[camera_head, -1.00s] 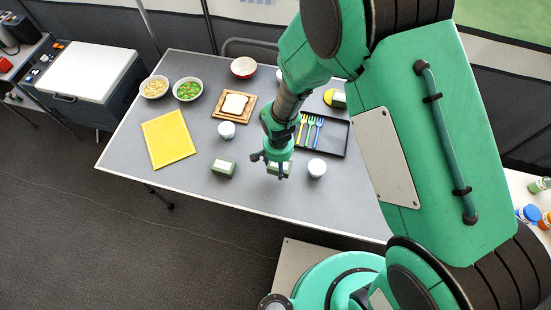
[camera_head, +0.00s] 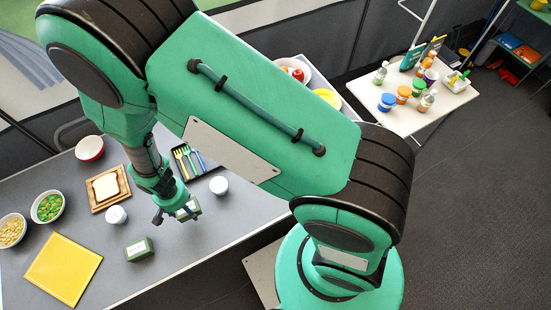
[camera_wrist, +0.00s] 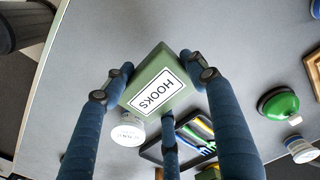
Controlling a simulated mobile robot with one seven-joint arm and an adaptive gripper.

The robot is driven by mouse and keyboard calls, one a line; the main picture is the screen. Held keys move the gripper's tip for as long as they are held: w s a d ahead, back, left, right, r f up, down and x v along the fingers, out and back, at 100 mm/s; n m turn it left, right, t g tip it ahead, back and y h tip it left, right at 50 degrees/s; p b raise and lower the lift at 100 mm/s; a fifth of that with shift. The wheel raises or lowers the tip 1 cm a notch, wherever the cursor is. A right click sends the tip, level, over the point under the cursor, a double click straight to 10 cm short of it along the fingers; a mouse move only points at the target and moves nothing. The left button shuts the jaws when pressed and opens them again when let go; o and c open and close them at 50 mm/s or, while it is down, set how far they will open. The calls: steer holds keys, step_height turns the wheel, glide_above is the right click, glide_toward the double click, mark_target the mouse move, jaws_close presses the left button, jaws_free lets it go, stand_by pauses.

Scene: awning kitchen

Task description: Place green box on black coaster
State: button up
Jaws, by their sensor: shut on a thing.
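My gripper (camera_head: 174,212) is shut on a green box (camera_head: 193,208) over the front part of the grey table. In the wrist view, the green box (camera_wrist: 158,83) sits between my blue-black fingers (camera_wrist: 150,88), and its white label reads HOOKS. I cannot tell for sure how far it is above the table. A second, similar green box (camera_head: 139,249) stands on the table to the left of my gripper. I cannot make out a black coaster in either current view.
A black tray (camera_head: 212,164) with coloured forks lies behind my gripper. A yellow board (camera_head: 62,269), bread on a wooden board (camera_head: 109,188) and bowls (camera_head: 47,207) are at left. A white side table (camera_head: 440,113) with bottles stands at upper right.

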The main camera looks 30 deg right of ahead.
step_height(320, 180, up, 7)
steer(key=shift+r, duration=0.1)
steer(key=w+d+m, duration=0.2)
steer(key=d+m, duration=0.5)
steer(key=d, duration=1.5)
steer(key=s+d+m+b, duration=0.1)
steer(key=s+d+m, duration=0.5)
steer(key=d, duration=0.5)
steer(key=s+d+m+b, duration=0.1)
steer(key=s+d+m, duration=0.4)
steer(key=s+d, duration=0.4)
steer(key=shift+n, duration=0.3)
steer(key=f, duration=0.1)
steer(key=d+f, duration=0.1)
steer(key=f, duration=0.1)
steer(key=w+f, duration=0.1)
steer(key=f, duration=0.1)
steer(key=shift+d+f, duration=0.15)
steer(key=shift+f, duration=0.1)
steer(key=w+d, duration=0.1)
steer(key=w, duration=0.4)
steer(key=w+d+f+b, duration=0.1)
steer(key=w+d, duration=0.1)
steer(key=w, duration=0.3)
steer(key=w+d+b, duration=0.1)
steer(key=w+d, duration=0.1)
steer(key=w, duration=0.3)
steer(key=shift+d+f, duration=0.15)
steer(key=shift+f, duration=0.1)
